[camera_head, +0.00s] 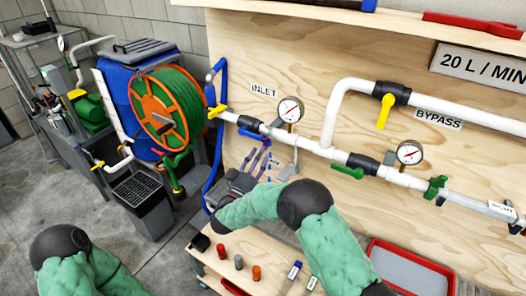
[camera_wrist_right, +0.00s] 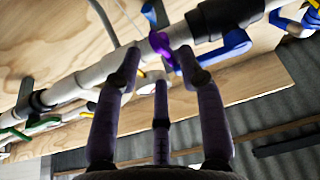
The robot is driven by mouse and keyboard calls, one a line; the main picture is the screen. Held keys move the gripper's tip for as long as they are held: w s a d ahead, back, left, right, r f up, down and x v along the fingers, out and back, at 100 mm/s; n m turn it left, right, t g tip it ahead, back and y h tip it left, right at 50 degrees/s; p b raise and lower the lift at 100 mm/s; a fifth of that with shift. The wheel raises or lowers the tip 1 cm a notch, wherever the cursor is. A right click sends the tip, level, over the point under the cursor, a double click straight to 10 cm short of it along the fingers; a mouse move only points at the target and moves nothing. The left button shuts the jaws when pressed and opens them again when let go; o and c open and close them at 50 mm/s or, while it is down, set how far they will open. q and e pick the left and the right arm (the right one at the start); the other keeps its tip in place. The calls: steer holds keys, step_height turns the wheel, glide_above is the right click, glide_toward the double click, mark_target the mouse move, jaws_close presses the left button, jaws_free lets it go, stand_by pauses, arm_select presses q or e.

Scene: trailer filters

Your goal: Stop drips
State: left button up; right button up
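A white pipe run on the plywood panel carries an INLET valve with a blue handle (camera_head: 252,135), which also shows in the right wrist view (camera_wrist_right: 230,46). Small blue drops (camera_head: 271,166) show in the air below the pipe. My right gripper (camera_head: 260,150) reaches up beneath the pipe, just right of the blue handle. In the right wrist view its fingers (camera_wrist_right: 160,85) are spread and empty below the pipe. A small purple piece (camera_wrist_right: 160,42) shows by the pipe near the fingertips; I cannot tell whether they touch it. My left gripper is out of view.
Gauges (camera_head: 290,109), a yellow bypass handle (camera_head: 385,110) and green handles (camera_head: 349,172) sit along the pipes. A wooden bench (camera_head: 215,255) with small parts stands below, with a red tray (camera_head: 375,247) at right. A hose reel (camera_head: 168,110) stands left.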

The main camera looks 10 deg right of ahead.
mark_target(265, 142)
steer(key=shift+x, duration=1.7)
jaws_close()
steer(key=shift+b, duration=0.4)
steer(key=shift+w+a+f+m+g+h+b, duration=0.1)
steer(key=shift+m+g+h+b, duration=0.7)
steer(key=shift+m, duration=0.85)
steer(key=shift+w+a+m+g+h+b, duration=0.1)
steer(key=shift+m+g+h+b, duration=0.35)
steer(key=shift+m+b, duration=1)
steer(key=shift+w+a+f+m+g+h+b, duration=0.1)
steer(key=shift+m+g+h+b, duration=0.45)
steer(key=shift+m, duration=1.35)
steer(key=shift+g, duration=0.3)
